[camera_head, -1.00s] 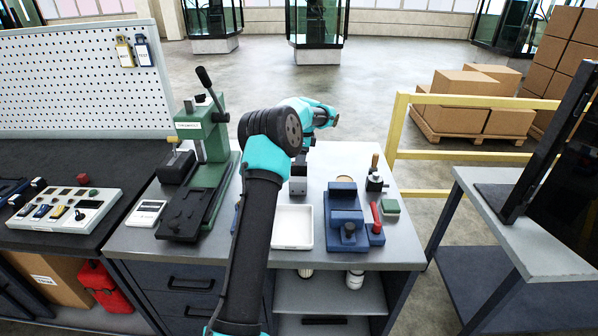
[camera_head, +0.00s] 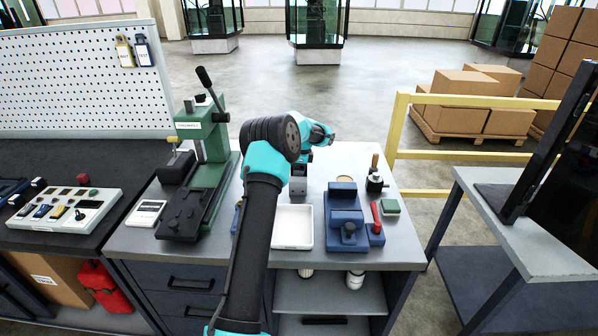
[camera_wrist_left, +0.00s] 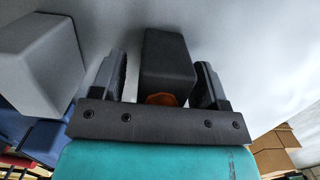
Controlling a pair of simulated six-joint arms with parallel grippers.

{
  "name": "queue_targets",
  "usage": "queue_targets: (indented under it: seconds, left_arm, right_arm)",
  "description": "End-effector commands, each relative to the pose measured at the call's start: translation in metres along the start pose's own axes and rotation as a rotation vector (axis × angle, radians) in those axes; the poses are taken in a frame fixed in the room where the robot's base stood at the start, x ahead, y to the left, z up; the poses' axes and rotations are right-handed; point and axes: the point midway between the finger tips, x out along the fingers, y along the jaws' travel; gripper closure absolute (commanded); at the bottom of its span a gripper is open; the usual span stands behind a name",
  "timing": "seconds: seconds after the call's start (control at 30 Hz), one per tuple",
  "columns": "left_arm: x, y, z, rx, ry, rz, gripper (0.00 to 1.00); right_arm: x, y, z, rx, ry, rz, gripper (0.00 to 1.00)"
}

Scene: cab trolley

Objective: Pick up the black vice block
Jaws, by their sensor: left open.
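In the head view my left gripper (camera_head: 299,176) is low over the back middle of the grey bench, behind the white tray. It is open, and a dark block shape (camera_head: 298,187) shows just under it, partly hidden by the gripper and arm. I cannot tell whether the fingers touch the block. My right gripper is not in view.
A white tray (camera_head: 292,227) lies in front of the gripper. A blue vice (camera_head: 345,218) stands to its right, with a red-handled tool (camera_head: 376,218) beside it. A green press (camera_head: 205,165) stands to the left. A large grey block (camera_wrist_left: 38,60) is close left in the wrist view.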

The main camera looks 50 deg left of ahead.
Motion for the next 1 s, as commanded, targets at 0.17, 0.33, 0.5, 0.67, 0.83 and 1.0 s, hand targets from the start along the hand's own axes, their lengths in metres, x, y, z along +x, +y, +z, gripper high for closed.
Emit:
queue_targets:
  seconds: [0.17, 0.33, 0.5, 0.67, 0.83, 1.0]
  left_arm:
    - [0.0061, 0.0002, -0.0003, 0.001, 0.000, 0.000, 0.32]
    - [0.0058, 0.0002, -0.0003, 0.000, 0.000, 0.000, 0.32]
    - [0.0056, 0.0002, -0.0003, 0.000, 0.000, 0.000, 0.32]
    - [0.0056, 0.0002, -0.0003, 0.000, 0.000, 0.000, 0.43]
    - [0.0055, 0.0001, -0.0003, 0.000, 0.000, 0.000, 0.60]
    - [0.0055, 0.0001, -0.0003, 0.000, 0.000, 0.000, 0.76]
  right_arm:
    - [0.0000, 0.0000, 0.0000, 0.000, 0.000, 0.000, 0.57]
    - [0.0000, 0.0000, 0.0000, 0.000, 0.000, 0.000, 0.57]
    - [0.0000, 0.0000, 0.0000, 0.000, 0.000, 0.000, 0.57]
    - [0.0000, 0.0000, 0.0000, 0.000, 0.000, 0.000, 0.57]
    - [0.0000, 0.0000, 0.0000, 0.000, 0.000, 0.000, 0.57]
    - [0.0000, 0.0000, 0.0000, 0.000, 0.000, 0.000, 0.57]
